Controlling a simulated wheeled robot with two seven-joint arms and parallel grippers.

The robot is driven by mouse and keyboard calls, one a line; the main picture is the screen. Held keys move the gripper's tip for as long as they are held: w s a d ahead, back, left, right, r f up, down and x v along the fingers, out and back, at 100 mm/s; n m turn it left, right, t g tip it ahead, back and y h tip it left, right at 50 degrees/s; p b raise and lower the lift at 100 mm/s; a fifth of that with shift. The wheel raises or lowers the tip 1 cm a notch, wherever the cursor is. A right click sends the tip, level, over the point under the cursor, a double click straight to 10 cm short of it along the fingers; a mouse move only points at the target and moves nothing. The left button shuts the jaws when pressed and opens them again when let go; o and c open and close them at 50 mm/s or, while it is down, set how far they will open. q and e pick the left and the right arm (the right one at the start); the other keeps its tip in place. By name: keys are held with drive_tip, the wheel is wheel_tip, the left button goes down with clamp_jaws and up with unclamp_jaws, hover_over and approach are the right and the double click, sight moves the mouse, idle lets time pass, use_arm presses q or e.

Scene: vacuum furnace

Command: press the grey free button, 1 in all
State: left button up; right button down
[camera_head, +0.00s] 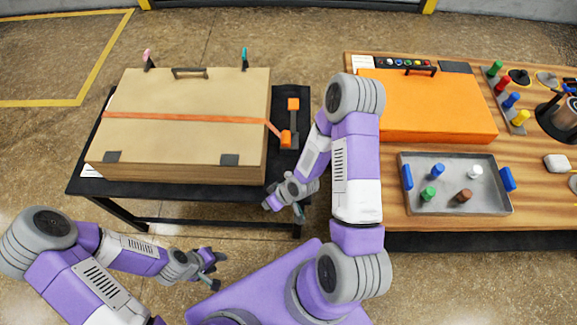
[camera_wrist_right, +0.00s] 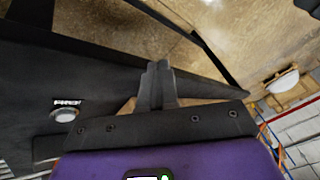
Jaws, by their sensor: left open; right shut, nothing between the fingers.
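I cannot make the button out in the head view. My right gripper (camera_head: 284,206) is shut and empty at the front right edge of the black table (camera_head: 180,200). Its closed fingers show in the right wrist view (camera_wrist_right: 160,75), apart from the button and to its right. My left gripper (camera_head: 214,268) is open and empty over the floor, in front of the black table.
A large tan case (camera_head: 190,95) with an orange strap (camera_head: 190,116) covers most of the black table. On the wooden table (camera_head: 390,225) at right are an orange case (camera_head: 425,110), a grey tray (camera_head: 480,205) with several pegs, and more coloured pegs. Floor shows between the tables.

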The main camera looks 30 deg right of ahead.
sight(288, 174)
drive_tip(key=w+d+r+n+t, duration=0.1)
drive_tip(key=w+d+r+n, duration=0.1)
drive_tip(key=w+d+r+n+t+p, duration=0.1)
drive_tip(key=w+d+r+n, duration=0.1)
drive_tip(key=d, duration=0.1)
drive_tip(key=shift+w+n, duration=0.25)
drive_tip(key=shift+n, duration=0.15)
drive_tip(key=w+d+r+n+t+y+p, duration=0.1)
drive_tip(key=w+d+r+n, duration=0.1)
drive_tip(key=d+r+n, duration=0.4)
drive_tip(key=d+n, duration=0.1)
drive_tip(key=n, duration=0.2)
drive_tip(key=shift+r+p, duration=0.25)
drive_tip(key=shift+p, duration=0.15)
drive_tip(key=shift+d+f, duration=0.1)
wheel_tip(288, 174, down, 9)
drive_tip(key=b, duration=0.8)
drive_tip(key=shift+r, duration=0.2)
drive_tip(key=shift+f+b, duration=0.35)
drive_tip(key=shift+f, duration=0.1)
